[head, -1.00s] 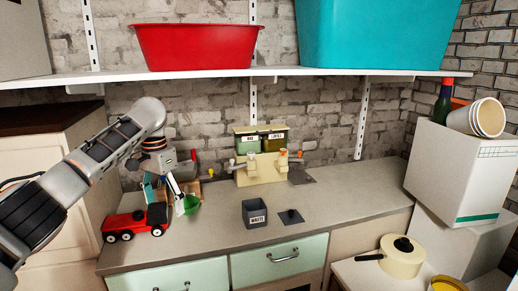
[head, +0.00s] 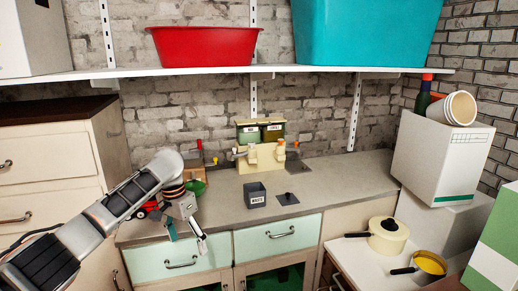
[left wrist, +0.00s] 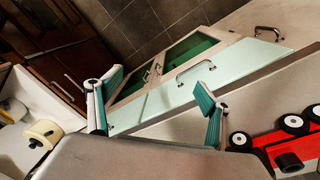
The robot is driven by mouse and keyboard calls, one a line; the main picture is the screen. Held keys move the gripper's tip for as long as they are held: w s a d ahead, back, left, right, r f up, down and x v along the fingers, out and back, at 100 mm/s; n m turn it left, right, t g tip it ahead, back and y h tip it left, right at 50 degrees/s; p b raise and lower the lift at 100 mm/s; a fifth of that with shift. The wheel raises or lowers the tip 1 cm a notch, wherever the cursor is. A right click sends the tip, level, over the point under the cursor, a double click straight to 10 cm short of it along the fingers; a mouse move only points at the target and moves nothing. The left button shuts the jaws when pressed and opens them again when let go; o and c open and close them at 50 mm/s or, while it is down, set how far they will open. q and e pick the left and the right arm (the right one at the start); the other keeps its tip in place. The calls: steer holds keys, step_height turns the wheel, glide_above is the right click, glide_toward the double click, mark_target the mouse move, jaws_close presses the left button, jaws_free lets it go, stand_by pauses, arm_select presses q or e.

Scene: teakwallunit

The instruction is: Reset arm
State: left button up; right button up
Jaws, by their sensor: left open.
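My left gripper (head: 187,240) is open, with nothing between its fingers. In the head view it hangs at the front edge of the counter (head: 345,173), in front of the left mint drawer (head: 180,264). In the left wrist view the open gripper (left wrist: 157,92) has its two teal-padded fingers wide apart, with the mint drawer fronts (left wrist: 240,72) behind them. My left arm partly hides a red toy truck (head: 153,210) in the head view. The truck also shows at the right in the left wrist view (left wrist: 283,147). My right gripper is not in view.
A green bowl (head: 193,187) sits behind my left wrist. A shelf (head: 230,71) with red and teal tubs runs above. A white box (head: 436,160) and cream pot (head: 388,238) are at the right.

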arm_select(q)
steer(key=s+d+f+t+h, duration=0.1)
steer(key=s+d+f, duration=0.35)
steer(key=f, duration=0.55)
steer(key=s+d+f+n+t+h, duration=0.1)
steer(key=s+d+f+t+h, duration=0.1)
steer(key=s+d+f, duration=0.5)
steer(key=s+d+f+t+h, duration=0.1)
steer(key=s+f, duration=0.4)
steer(key=f, duration=0.7)
steer(key=s+a+t+y, duration=0.1)
steer(key=s+a+t, duration=0.2)
steer(key=s+a, duration=0.3)
steer(key=s+a+n+t+y, duration=0.1)
steer(key=s+a, duration=0.6)
steer(key=s, duration=0.7)
steer(key=shift+a+r+t+y, duration=0.2)
steer(key=shift+t+y, duration=0.3)
steer(key=shift+t, duration=0.7)
